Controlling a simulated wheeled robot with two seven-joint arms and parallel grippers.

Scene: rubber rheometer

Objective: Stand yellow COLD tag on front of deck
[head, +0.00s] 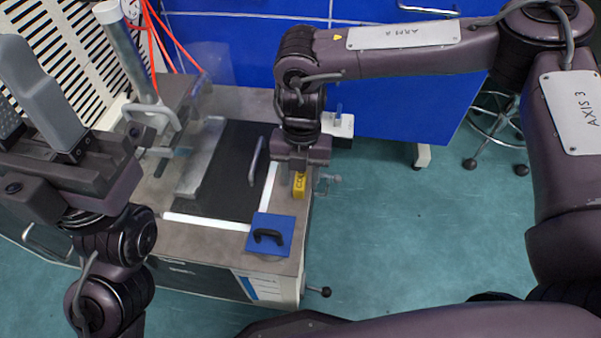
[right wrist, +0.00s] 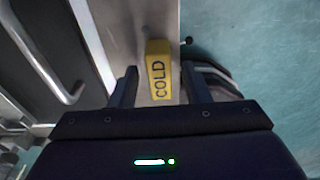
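The yellow COLD tag (head: 299,184) is on the grey deck (head: 200,232), close to its right edge. Its lettered face shows in the right wrist view (right wrist: 158,72). My right gripper (head: 301,175) is over the tag, coming from above. In the right wrist view its two fingers (right wrist: 160,85) are apart, one on each side of the tag, with a gap to it on both sides. Whether the tag stands or lies is hard to tell. My left gripper (head: 35,95) is raised at the far left, away from the tag; its finger gap is unclear.
A blue plate (head: 271,236) with a black handle sits at the deck's front right corner. A dark panel (head: 228,180) with a metal handle (head: 256,160) lies left of the tag. A lever with a black knob (head: 322,292) sticks out below. Bare deck lies along the front left.

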